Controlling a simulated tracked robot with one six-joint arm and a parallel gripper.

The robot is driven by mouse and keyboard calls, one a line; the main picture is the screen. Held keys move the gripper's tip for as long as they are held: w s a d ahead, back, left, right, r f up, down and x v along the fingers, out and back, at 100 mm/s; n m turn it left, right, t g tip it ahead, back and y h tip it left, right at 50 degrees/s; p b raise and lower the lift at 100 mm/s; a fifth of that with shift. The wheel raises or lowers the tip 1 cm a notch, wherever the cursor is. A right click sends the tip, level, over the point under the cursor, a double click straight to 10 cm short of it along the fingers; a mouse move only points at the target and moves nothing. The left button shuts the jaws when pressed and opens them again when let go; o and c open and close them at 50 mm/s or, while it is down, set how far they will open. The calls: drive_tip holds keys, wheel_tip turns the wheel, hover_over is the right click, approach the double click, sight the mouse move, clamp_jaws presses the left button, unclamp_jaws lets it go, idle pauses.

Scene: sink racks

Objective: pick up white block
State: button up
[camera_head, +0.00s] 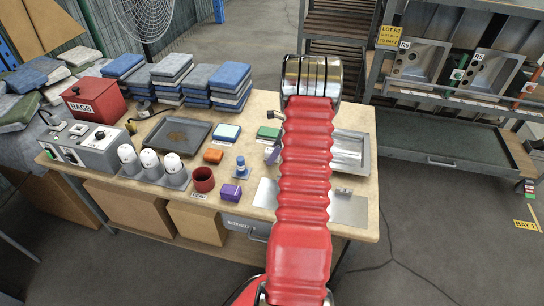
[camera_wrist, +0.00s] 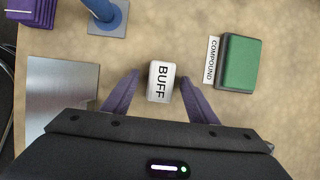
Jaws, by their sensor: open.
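The white block (camera_wrist: 161,82), with the word BUFF on its top, lies on the tan table in the wrist view. My gripper (camera_wrist: 160,85) is open, with one purple finger on each side of the block; I cannot tell whether either finger touches it. In the head view my red arm covers the middle of the table, and the white block is hidden there. One purple finger of my gripper (camera_head: 272,155) shows beside the arm.
A green block (camera_wrist: 240,62) with a COMPOUND label lies right of the white block. A blue cylinder on a base (camera_wrist: 106,18) and a metal plate (camera_wrist: 62,98) lie left. A metal tray (camera_head: 351,150) lies right of my arm.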

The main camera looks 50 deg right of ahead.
drive_tip(key=shift+c, duration=0.7)
drive_tip(key=c, duration=1)
drive_tip(key=shift+c, duration=0.2)
wheel_tip(320, 180, up, 10)
drive_tip(key=shift+r, duration=0.1)
